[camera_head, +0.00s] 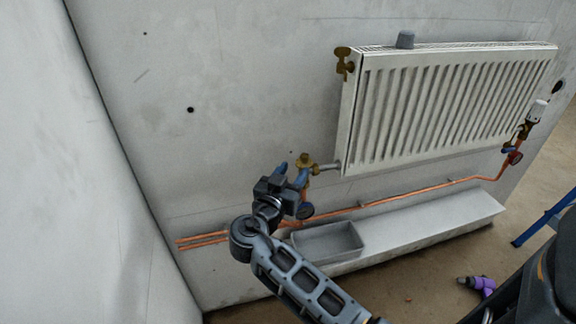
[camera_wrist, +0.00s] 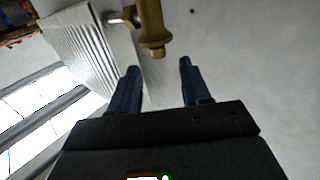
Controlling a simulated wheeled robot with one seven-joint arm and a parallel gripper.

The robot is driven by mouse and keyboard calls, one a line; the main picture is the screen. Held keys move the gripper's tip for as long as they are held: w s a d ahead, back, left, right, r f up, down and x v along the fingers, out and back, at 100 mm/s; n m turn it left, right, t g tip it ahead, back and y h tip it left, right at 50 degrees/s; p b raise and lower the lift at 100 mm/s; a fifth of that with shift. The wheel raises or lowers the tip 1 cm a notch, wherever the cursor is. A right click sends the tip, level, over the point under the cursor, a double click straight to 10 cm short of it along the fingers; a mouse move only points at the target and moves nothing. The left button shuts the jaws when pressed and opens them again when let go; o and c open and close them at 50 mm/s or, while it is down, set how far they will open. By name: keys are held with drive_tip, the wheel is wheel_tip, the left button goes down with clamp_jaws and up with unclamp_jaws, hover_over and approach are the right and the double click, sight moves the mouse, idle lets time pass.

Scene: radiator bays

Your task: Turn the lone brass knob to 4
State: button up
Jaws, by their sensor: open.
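A brass valve with a knob (camera_head: 305,160) sits at the lower left corner of the white radiator (camera_head: 450,105). In the wrist view the brass piece (camera_wrist: 152,30) stands ahead of my fingertips, roughly between their lines, with its rounded end towards me. My gripper (camera_head: 292,174) is open and empty, close beside the valve in the head view. In the wrist view both blue fingers of my gripper (camera_wrist: 159,66) are apart, with nothing held. No number marks on the knob can be read. Another brass fitting (camera_head: 344,61) is at the radiator's upper left corner.
Copper pipes (camera_head: 400,195) run along the wall below the radiator. A grey tray (camera_head: 328,240) and a white ledge (camera_head: 440,222) lie beneath. A white-headed valve (camera_head: 537,112) is at the right end. A purple tool (camera_head: 480,284) lies on the floor. The left wall is bare.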

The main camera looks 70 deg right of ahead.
sight(303, 158)
drive_tip(key=d+p, duration=0.1)
drive_tip(key=d, duration=0.3)
drive_tip(key=d+p, duration=0.1)
drive_tip(key=d, duration=0.2)
drive_tip(key=shift+s+d+r, duration=0.1)
drive_tip(key=shift+d+r, duration=0.1)
drive_tip(key=shift+d, duration=0.15)
clamp_jaws()
